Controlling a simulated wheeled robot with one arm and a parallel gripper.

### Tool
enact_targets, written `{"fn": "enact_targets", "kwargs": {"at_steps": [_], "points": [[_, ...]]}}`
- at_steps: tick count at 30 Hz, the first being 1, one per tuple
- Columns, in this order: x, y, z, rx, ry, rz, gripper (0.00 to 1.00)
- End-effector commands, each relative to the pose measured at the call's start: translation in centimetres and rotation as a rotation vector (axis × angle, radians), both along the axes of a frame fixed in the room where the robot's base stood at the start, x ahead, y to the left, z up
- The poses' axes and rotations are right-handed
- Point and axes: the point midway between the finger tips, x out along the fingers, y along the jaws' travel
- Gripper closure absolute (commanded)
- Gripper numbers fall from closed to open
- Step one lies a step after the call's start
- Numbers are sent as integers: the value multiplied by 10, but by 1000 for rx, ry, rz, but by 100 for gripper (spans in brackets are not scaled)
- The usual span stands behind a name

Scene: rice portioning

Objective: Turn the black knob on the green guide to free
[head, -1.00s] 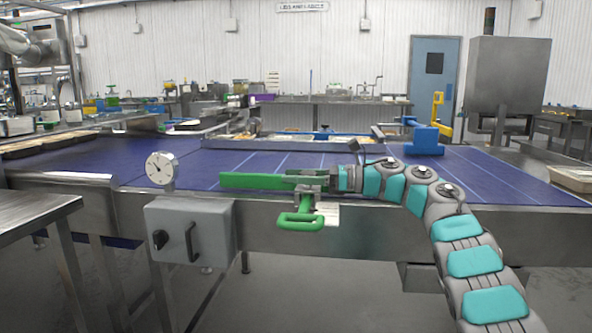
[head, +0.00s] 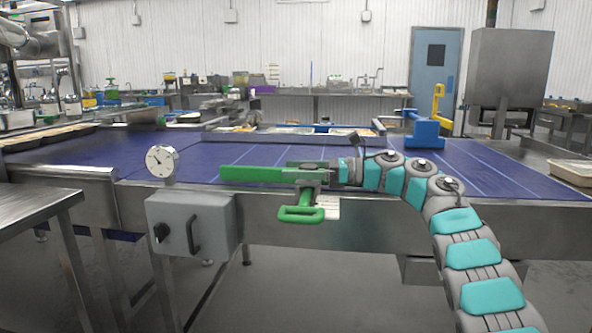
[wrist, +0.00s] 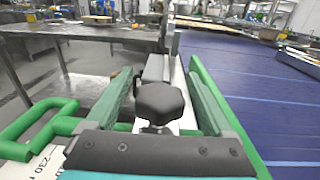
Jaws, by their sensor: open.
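The green guide (head: 250,174) is a long bar along the near edge of the blue belt, with a green loop handle (head: 302,214) below it. In the wrist view the loop handle (wrist: 38,122) is at the left and the guide bar (wrist: 226,112) at the right. The black knob (wrist: 160,101) is lobed and sits in the middle of the wrist view, between the fingers of my gripper (wrist: 159,82). My gripper is open, with a gap showing on both sides of the knob. In the head view my gripper (head: 308,172) is at the guide and the knob cannot be made out.
The blue belt (head: 470,170) lies behind the guide. A dial gauge (head: 162,161) and a grey box (head: 190,224) with a black knob and handle are to the left. A white label plate (wrist: 50,160) lies under the loop handle. A blue block (head: 425,134) stands at the back right.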

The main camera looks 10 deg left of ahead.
Motion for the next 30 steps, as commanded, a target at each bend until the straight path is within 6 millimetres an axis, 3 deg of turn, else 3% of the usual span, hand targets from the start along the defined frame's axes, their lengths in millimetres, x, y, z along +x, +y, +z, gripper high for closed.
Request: {"fn": "enact_targets", "kwargs": {"at_steps": [8,22,30], "points": [[0,-7,-1,0,0,-1,14],[1,-72,-1,2,-1,1,14],[1,-78,0,-1,0,1,14]]}}
